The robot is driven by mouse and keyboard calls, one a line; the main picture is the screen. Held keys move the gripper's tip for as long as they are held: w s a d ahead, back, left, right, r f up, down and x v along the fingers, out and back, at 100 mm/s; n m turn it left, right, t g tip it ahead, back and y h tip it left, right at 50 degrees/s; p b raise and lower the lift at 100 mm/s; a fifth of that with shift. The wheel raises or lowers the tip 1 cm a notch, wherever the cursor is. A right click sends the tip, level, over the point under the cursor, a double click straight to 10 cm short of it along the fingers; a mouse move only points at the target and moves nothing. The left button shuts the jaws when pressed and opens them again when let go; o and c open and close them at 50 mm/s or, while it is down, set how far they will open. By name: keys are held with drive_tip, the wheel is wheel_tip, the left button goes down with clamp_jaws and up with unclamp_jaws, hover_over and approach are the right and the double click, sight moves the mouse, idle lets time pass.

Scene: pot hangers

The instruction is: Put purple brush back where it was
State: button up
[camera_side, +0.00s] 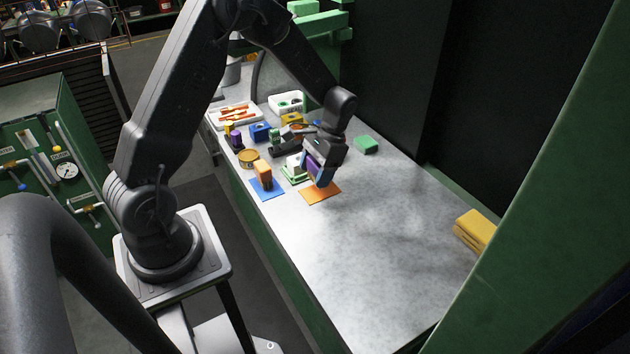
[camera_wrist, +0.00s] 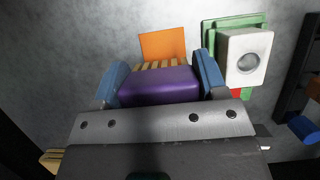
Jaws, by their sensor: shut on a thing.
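The purple brush (camera_wrist: 160,87) is held between the blue finger pads of my gripper (camera_wrist: 160,78), which is shut on it. Its pale bristles (camera_wrist: 160,65) point away from the wrist. In the side view my gripper (camera_side: 320,172) is over the orange mat (camera_side: 322,194), and the purple brush (camera_side: 313,166) shows partly between the fingers. The orange mat also shows in the wrist view (camera_wrist: 163,44), just beyond the bristles, with nothing visible standing on its bare part. I cannot tell whether the bristles touch the mat.
A white block with a round grey spot (camera_wrist: 244,60) stands on a green base (camera_wrist: 232,22), close beside my gripper. An orange brush (camera_side: 263,174) stands on a blue mat (camera_side: 268,191). Several small items crowd the far end. A folded yellow cloth (camera_side: 475,229) lies at right. The near counter is clear.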

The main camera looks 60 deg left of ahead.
drive_tip(key=shift+f, duration=1.8)
drive_tip(key=shift+f, duration=0.1)
drive_tip(key=o, duration=1)
drive_tip(key=shift+c, duration=0.2)
drive_tip(key=w+d+r+t, duration=0.2)
drive_tip(key=d+r, duration=0.1)
drive_tip(key=r, duration=1.5)
drive_tip(key=s+d+r+t, duration=0.4)
drive_tip(key=s, duration=0.4)
drive_tip(key=s+d+r+t, duration=0.4)
drive_tip(key=s+d, duration=0.1)
drive_tip(key=s, duration=0.4)
drive_tip(key=shift+s+d, duration=0.15)
drive_tip(key=shift+s, duration=0.15)
